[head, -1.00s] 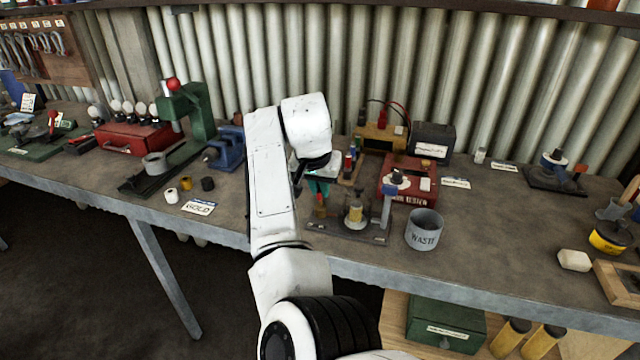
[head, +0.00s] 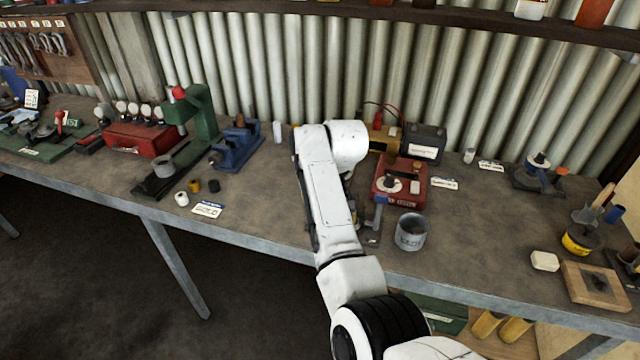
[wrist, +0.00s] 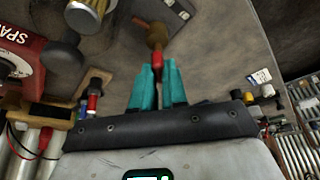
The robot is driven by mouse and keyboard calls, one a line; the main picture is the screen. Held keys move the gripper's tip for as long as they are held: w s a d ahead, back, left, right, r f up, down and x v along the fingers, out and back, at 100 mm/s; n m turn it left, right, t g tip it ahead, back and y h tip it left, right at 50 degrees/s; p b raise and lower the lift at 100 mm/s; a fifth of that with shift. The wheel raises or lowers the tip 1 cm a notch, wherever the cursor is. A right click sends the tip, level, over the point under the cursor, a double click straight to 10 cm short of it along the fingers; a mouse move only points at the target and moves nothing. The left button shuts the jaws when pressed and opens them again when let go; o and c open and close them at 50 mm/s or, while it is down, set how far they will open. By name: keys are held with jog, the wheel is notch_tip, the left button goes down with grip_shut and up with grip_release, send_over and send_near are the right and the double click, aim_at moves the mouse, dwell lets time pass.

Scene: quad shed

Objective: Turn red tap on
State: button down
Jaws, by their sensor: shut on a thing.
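The tap shows in the wrist view, with a brass-brown body (wrist: 155,36) and a small red part (wrist: 157,57) below it in the picture. It stands near a grey base plate (wrist: 178,12). My gripper (wrist: 157,70) has teal fingers, closed on the red part of the tap, which shows between the fingertips. The lower end of the red part is hidden by the fingers. In the head view my white arm reaches over the bench and hides both the gripper and the tap.
A red box (head: 408,170), a grey waste pot (head: 411,231) and a black box (head: 425,140) stand right of my arm. A blue vise (head: 238,147) and a green press (head: 202,112) are to the left. A jar (wrist: 88,14) is close to the tap.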

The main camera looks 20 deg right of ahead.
jog(key=n, duration=0.2)
jog(key=n+y+p, duration=0.1)
jog(key=shift+d+r+n+g, duration=0.1)
jog(key=shift+d+n+g, duration=0.1)
jog(key=shift+n+g, duration=0.15)
jog(key=shift+w+n+g+y+b, duration=0.15)
jog(key=shift+n+g+y+b, duration=0.35)
jog(key=shift+n, duration=1.45)
jog(key=shift+y, duration=0.3)
jog(key=c, duration=1.2)
grip_release()
jog(key=shift+o, duration=0.2)
jog(key=b+v, duration=0.1)
jog(key=v, duration=0.9)
jog(key=shift+r, duration=0.3)
